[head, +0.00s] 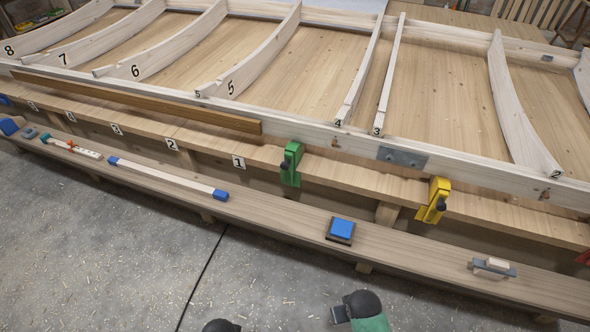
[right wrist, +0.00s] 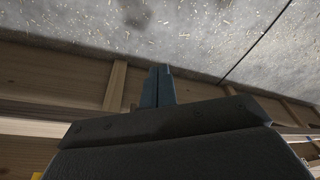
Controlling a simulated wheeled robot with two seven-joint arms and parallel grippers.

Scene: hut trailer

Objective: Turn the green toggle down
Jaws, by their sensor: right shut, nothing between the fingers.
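The green toggle (head: 291,163) is fixed on the front rail of the wooden frame, near the middle of the head view. The green toggle does not show there.
A yellow toggle (head: 434,200) sits right of the green one, and a red one (head: 584,258) at the right edge. The lower shelf holds a blue-topped block (head: 341,229), a sanding block (head: 492,267) and a long blue-ended bar (head: 168,178).

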